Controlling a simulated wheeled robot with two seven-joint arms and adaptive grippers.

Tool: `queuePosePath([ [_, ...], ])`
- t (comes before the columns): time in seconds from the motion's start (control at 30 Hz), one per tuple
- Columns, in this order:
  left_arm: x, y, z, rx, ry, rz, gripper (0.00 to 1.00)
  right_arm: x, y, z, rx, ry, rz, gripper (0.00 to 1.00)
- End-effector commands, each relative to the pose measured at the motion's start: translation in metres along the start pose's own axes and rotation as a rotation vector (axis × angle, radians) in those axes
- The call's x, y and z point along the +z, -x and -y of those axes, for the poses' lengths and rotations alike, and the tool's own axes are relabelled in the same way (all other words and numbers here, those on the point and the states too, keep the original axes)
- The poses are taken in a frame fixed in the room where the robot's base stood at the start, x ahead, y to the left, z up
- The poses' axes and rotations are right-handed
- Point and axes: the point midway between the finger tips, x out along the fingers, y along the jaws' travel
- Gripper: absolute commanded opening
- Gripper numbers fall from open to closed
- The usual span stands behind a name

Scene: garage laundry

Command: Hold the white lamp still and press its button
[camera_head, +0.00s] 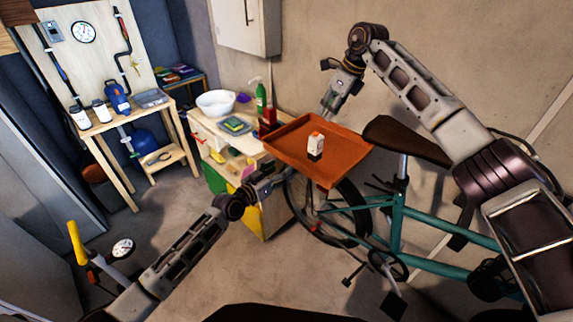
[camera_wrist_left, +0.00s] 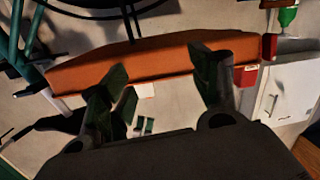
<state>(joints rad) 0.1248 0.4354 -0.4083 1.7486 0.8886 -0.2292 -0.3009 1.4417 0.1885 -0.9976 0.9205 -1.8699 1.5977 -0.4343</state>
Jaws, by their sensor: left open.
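A small white lamp (camera_head: 316,143) with an orange-red top and a dark lower part stands upright on an orange tray (camera_head: 345,171). My left gripper (camera_head: 284,174) is open, low at the tray's near left edge, apart from the lamp. In the left wrist view the open fingers of my left gripper (camera_wrist_left: 160,72) point at the orange tray's side (camera_wrist_left: 150,64), with nothing held between them; the lamp cannot be made out there. My right gripper (camera_head: 330,106) hangs pointing down behind the tray's far edge, above and apart from the lamp. Its fingers are too small to judge.
A teal bicycle (camera_head: 398,215) with a brown saddle (camera_head: 405,140) stands right of and below the tray. A wooden bench (camera_head: 203,128) with a white bowl (camera_head: 216,103) and a green spray bottle (camera_head: 261,96) is left of it.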

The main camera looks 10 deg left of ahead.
Motion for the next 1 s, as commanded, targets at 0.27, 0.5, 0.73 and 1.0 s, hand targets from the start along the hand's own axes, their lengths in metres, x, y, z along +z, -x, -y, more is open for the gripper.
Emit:
queuePosePath([
  [0.27, -0.050, 0.006, -0.042, 0.092, 0.001, -0.088, 0.62, 0.000, 0.000, 0.000, 0.000, 0.000, 0.000, 0.36],
  [0.5, -0.049, 0.006, -0.043, 0.095, -0.092, -0.092, 0.62, 0.000, 0.000, 0.000, 0.000, 0.000, 0.000, 0.36],
  [0.73, -0.049, 0.006, -0.043, 0.092, -0.140, -0.094, 0.62, 0.000, 0.000, 0.000, 0.000, 0.000, 0.000, 0.36],
  [1.0, -0.049, 0.006, -0.042, 0.092, -0.141, -0.094, 0.62, 0.000, 0.000, 0.000, 0.000, 0.000, 0.000, 0.36],
])
